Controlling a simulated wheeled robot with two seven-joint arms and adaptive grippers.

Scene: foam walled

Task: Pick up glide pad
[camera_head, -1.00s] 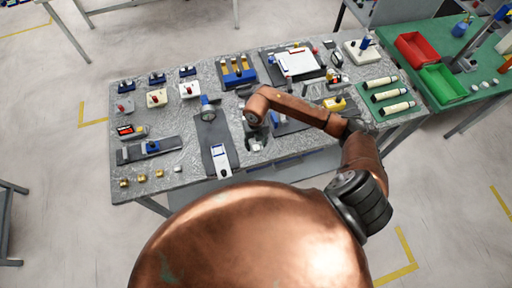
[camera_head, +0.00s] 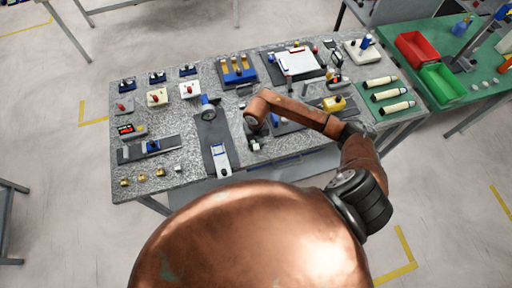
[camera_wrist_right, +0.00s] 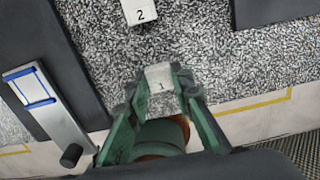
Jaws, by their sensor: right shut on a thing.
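A small pale block marked 1 (camera_wrist_right: 160,77), which looks like a glide pad, is between the fingertips of my right gripper (camera_wrist_right: 159,88). The green fingers are shut on its two sides, and its marked top face shows. In the head view, my right gripper (camera_head: 252,130) is low over the front middle of the speckled table (camera_head: 190,160), with the pale block (camera_head: 255,146) at its tip. A second pale block marked 2 (camera_wrist_right: 139,11) lies on the speckled top in the wrist view. My left gripper is not in view.
A dark plate with a blue-framed white slide (camera_head: 220,157) lies just left of the gripper. A grey rail with a blue carriage (camera_head: 152,147) is farther left. A yellow piece (camera_head: 334,104) and several cream cylinders (camera_head: 390,94) are to the right. The table's front edge is close.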

